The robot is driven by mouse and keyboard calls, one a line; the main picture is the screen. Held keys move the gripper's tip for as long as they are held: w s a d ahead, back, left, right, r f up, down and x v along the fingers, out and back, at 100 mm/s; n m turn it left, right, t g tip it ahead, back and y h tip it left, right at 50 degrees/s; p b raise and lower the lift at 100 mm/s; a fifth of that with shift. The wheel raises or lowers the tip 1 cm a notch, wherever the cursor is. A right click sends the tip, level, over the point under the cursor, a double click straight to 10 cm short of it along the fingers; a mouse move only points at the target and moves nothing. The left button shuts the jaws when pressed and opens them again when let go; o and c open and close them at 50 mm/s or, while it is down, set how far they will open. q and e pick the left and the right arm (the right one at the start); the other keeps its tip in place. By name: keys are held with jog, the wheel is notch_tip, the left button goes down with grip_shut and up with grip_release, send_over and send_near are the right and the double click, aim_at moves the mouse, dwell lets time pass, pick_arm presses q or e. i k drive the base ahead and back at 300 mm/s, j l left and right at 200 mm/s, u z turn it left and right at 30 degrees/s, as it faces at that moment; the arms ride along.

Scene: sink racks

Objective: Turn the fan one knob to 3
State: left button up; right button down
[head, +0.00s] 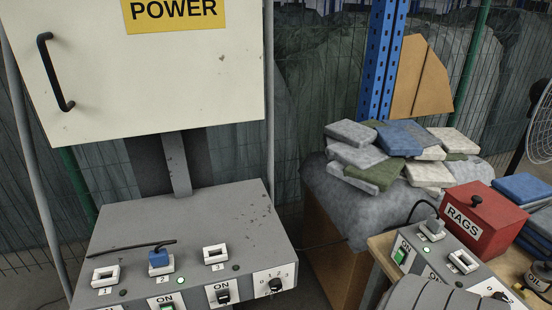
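A rotary knob (275,285) with a black grip sits on a white plate marked with 0, 1, 2 and 3, at the right end of the front face of the left grey control box (215,212). Its exact pointer setting is too small to read. A second black knob (500,296) sits at the front right of the right grey control box (440,252), partly cut off or hidden. No label naming fan one is readable. Neither of my grippers shows in the head view.
The left box also bears numbered sockets, a blue plug (160,262) and ON switches (222,296). Above it hangs a POWER cabinet (150,80). Right are a red RAGS box (478,215), stacked cloths (385,140), an oil can (538,276) and a fan (543,125).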

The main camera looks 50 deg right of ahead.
aim_at(275, 285)
jog(key=z, duration=1.45)
